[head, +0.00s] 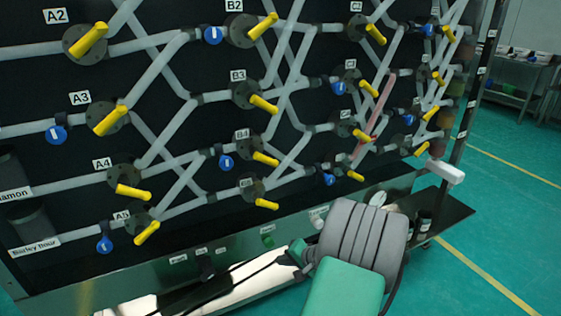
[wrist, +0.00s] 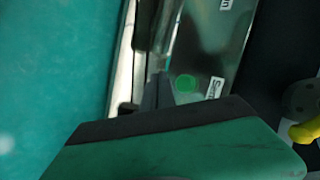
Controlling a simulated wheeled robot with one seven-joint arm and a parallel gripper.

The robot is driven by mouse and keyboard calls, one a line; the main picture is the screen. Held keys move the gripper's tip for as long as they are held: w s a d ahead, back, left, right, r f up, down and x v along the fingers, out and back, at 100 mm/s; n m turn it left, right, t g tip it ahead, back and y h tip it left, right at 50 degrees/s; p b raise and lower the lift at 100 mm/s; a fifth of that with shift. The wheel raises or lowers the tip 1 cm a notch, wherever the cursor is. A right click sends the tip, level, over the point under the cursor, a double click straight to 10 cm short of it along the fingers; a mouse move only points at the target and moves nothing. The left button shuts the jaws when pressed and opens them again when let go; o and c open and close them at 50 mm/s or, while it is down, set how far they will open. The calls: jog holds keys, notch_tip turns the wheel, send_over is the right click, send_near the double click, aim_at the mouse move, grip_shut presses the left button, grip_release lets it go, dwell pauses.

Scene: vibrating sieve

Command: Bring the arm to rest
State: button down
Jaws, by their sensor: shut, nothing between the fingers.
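My arm shows at the lower right of the head view, with a grey ribbed joint (head: 362,243) and a green link in front of the machine's lower panel. My gripper (wrist: 157,90) shows in the wrist view as narrow dark grey fingers beyond the green and black housing. The fingers are together with nothing seen between them. They appear over the metal control panel (wrist: 212,45), beside a green button (wrist: 185,83). Whether they touch the panel I cannot tell. In the head view the fingers are not clearly distinguishable.
The black board carries pale pipes, yellow valve handles (head: 88,40) and blue tags (head: 57,134). A dark shelf (head: 447,212) juts out at the right. Green floor (head: 480,265) is open at the right. A metal bench (head: 515,85) stands far back.

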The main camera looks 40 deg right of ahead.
jog(key=w+a+r+n+g+p, duration=0.2)
jog(key=a+r+n+g+p, duration=0.5)
jog(key=a+r+p, duration=1.1)
jog(key=s+a+r+n+p, duration=0.1)
jog(key=s+a+r+n, duration=0.1)
jog(key=r, duration=0.4)
jog(key=s+a+r+n+p, duration=0.2)
jog(key=s+a+r+n, duration=0.1)
jog(key=a+r, duration=0.3)
jog(key=s+a+r+n+h+p, duration=0.1)
jog(key=s+a+r+n+p, duration=0.1)
jog(key=s+a+r, duration=0.2)
notch_tip(320, 180, up, 3)
jog(key=shift+s+a+r, duration=0.2)
jog(key=shift+s+a, duration=0.2)
jog(key=shift+a, duration=0.15)
